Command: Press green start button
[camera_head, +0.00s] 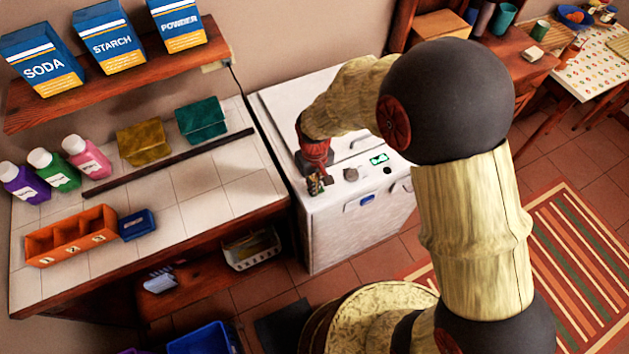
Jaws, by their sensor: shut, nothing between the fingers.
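A white washing machine (345,235) stands right of the tiled counter. Its front panel carries a small green display (379,159), a round knob (350,174) and a dark round spot (388,170). My gripper (316,186) is at the left end of this panel, pointing down, its fingers shut with nothing between them. I cannot make out a green start button; the gripper covers the panel's left end. I cannot tell whether the fingertips touch the panel.
The counter (205,205) holds bottles, sponges, a dark bar and an orange divided box (72,236). A shelf (120,88) with blue boxes hangs above it. Behind my arm are a wooden desk and a table. A striped rug (570,250) lies at right.

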